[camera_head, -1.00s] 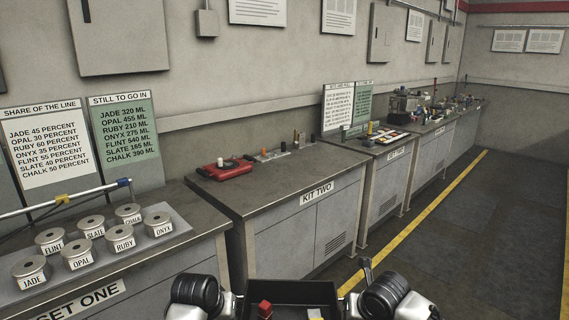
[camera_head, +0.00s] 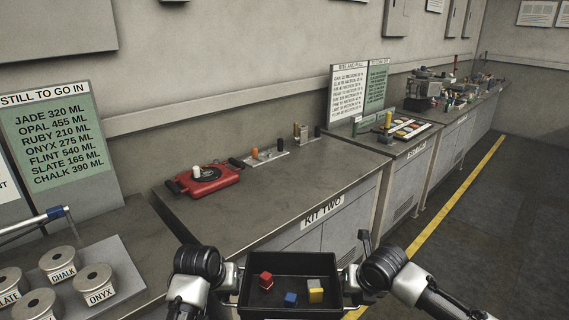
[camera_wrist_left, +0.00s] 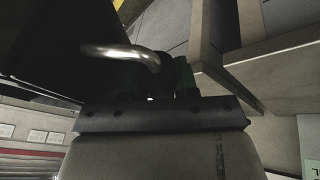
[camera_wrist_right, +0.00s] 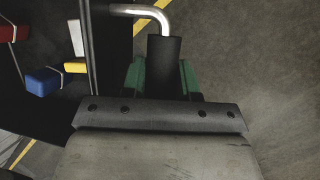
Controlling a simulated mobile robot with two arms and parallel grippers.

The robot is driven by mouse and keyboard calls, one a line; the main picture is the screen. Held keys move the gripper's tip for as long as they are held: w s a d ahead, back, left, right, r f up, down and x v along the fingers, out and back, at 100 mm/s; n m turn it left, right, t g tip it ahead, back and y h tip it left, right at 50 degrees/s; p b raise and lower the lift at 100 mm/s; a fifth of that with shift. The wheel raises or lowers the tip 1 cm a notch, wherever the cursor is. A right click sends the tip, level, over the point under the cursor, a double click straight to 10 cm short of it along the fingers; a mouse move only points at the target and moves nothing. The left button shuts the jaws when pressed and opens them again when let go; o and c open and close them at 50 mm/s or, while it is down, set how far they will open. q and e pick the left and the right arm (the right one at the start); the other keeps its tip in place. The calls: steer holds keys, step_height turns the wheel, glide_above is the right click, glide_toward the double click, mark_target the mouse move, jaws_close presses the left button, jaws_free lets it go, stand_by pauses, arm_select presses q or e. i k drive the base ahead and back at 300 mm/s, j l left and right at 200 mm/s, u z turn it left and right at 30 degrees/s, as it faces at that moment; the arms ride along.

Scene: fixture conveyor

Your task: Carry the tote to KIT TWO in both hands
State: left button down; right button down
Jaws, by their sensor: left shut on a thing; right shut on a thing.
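The black tote (camera_head: 290,259) is held in front of me at the bottom of the head view, short of the KIT TWO bench. A red block (camera_head: 266,281), a blue block (camera_head: 290,299) and a yellow and grey block (camera_head: 315,291) lie in it. My left gripper (camera_head: 236,277) is shut on the tote's left handle, a bent metal bar (camera_wrist_left: 120,52). My right gripper (camera_head: 352,279) is shut on the right handle, which also shows in the right wrist view (camera_wrist_right: 150,13). The KIT TWO bench (camera_head: 290,205) stands ahead, its label (camera_head: 323,212) on the front edge.
On KIT TWO a red device (camera_head: 208,180) sits at the left back, with a plate of small pegs (camera_head: 265,155) beside it. The bench's front and right top are clear. Labelled canisters (camera_head: 95,283) stand on the bench at left. Open floor (camera_head: 480,235) lies right.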

mark_target(294, 186)
steer(key=i, duration=2.15)
steer(key=l, duration=0.05)
